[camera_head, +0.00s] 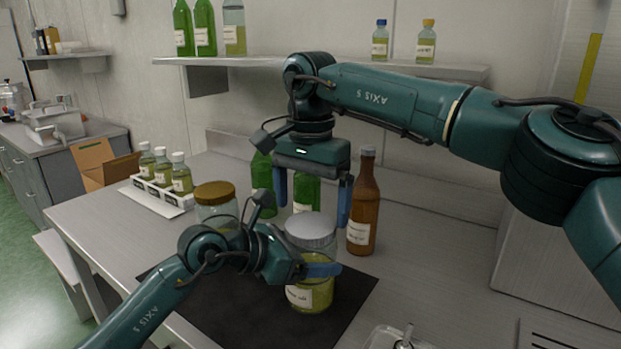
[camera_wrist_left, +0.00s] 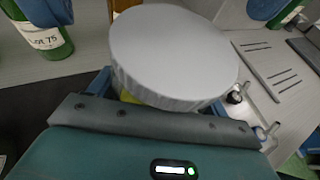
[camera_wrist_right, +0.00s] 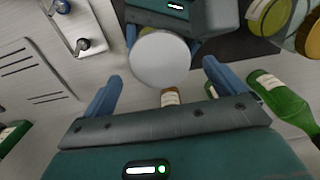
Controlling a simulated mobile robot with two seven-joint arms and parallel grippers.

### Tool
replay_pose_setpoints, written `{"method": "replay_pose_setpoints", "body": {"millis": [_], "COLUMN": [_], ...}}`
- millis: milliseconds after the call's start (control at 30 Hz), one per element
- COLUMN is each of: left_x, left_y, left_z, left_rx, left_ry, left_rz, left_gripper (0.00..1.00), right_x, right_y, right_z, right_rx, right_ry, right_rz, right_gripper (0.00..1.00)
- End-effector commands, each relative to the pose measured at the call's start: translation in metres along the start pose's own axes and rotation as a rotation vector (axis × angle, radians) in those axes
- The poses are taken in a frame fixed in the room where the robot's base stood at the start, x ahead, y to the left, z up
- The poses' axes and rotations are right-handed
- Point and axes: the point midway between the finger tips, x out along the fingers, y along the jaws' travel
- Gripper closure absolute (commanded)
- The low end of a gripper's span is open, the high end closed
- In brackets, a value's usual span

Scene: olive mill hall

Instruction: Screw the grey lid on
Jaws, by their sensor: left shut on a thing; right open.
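The grey lid (camera_head: 311,229) sits on top of a glass jar (camera_head: 312,296) with yellow-green contents and a white label, standing upright on a black mat (camera_head: 235,312). The lid also shows in the left wrist view (camera_wrist_left: 174,52) and in the right wrist view (camera_wrist_right: 160,58). I cannot tell how tightly it sits. My left gripper (camera_head: 318,270) is shut on the jar, below the lid. My right gripper (camera_head: 316,205) is open and empty, pointing down above the lid and apart from it. In its wrist view the lid shows beyond and between its fingers (camera_wrist_right: 160,85).
A jar with a golden lid (camera_head: 214,195) stands left of the grey-lidded jar. Green bottles (camera_head: 306,193) and a brown bottle (camera_head: 364,212) stand close behind. A white rack (camera_head: 160,196) with small bottles is at the left. A metal fixture (camera_head: 400,340) lies at the front.

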Motion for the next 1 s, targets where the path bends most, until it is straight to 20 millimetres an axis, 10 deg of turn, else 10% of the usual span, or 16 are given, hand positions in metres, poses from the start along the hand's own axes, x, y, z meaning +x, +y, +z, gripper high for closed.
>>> {"method": "replay_pose_setpoints", "body": {"millis": [600,1000], "left_x": [0.000,0.000], "left_y": [0.000,0.000], "left_z": [0.000,0.000], "left_rx": [0.001,0.001], "left_ry": [0.001,0.001], "left_rz": [0.001,0.001], "left_gripper": [0.87,0.87], "right_x": [0.031,0.030], "right_y": [0.000,0.000], "right_z": [0.000,0.000], "right_rx": [0.001,0.001], "right_ry": [0.000,0.000], "right_rz": [-0.001,0.000], "right_gripper": [0.05,0.38]}}
